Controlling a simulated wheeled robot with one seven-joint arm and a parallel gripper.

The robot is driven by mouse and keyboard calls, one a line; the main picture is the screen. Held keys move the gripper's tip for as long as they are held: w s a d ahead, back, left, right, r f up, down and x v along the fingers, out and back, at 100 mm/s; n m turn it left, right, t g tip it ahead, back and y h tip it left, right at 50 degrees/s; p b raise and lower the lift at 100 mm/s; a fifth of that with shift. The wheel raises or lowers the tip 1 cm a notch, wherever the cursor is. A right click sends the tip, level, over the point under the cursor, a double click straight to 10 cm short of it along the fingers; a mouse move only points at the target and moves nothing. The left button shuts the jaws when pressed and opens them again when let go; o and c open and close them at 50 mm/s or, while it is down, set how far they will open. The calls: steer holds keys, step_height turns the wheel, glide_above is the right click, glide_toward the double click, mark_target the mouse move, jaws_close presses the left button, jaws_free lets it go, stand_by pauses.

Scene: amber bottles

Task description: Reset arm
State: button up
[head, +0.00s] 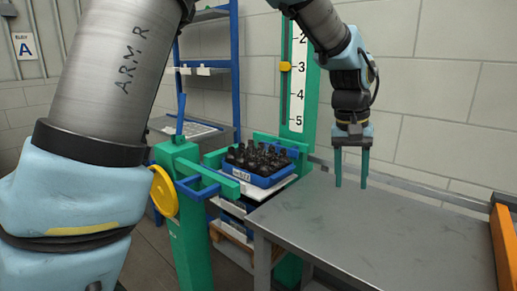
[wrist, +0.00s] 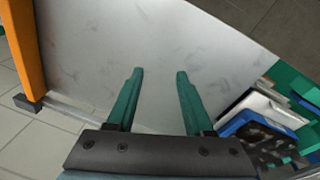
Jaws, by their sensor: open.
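My gripper (head: 351,184) hangs pointing down above the bare grey metal table (head: 400,225) in the head view. Its two green fingers are apart with nothing between them. In the wrist view my gripper (wrist: 159,75) also shows open and empty over the grey table surface (wrist: 200,40). Part of my arm, lettered "ARM R", fills the left of the head view and hides what is behind it.
A blue crate (head: 238,176) of dark bottles stands left of the table on a green-framed lift with a numbered scale (head: 297,80). A yellow handwheel (head: 163,193) is on the green post. An orange bar (head: 506,245) borders the table's right. The tabletop is clear.

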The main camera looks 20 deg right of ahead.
steer(key=w+a+f+n, duration=0.1)
steer(key=w+a, duration=0.3)
steer(key=a, duration=0.4)
steer(key=w+a+f+n+t, duration=0.1)
steer(key=w+a+f, duration=0.15)
steer(key=a, duration=0.45)
steer(key=w+a+f+n, duration=0.15)
steer(key=w+a, duration=0.25)
steer(key=a, duration=0.4)
steer(key=s+a+f+n, duration=0.1)
steer(key=s+a, duration=0.1)
steer(key=a, duration=0.7)
steer(key=s+a+f+n+y, duration=0.1)
steer(key=s+a+f+n, duration=0.1)
steer(key=a, duration=0.8)
steer(key=shift+a+f+t, duration=0.2)
steer(key=shift+a+t, duration=0.05)
steer(key=shift+t, duration=0.05)
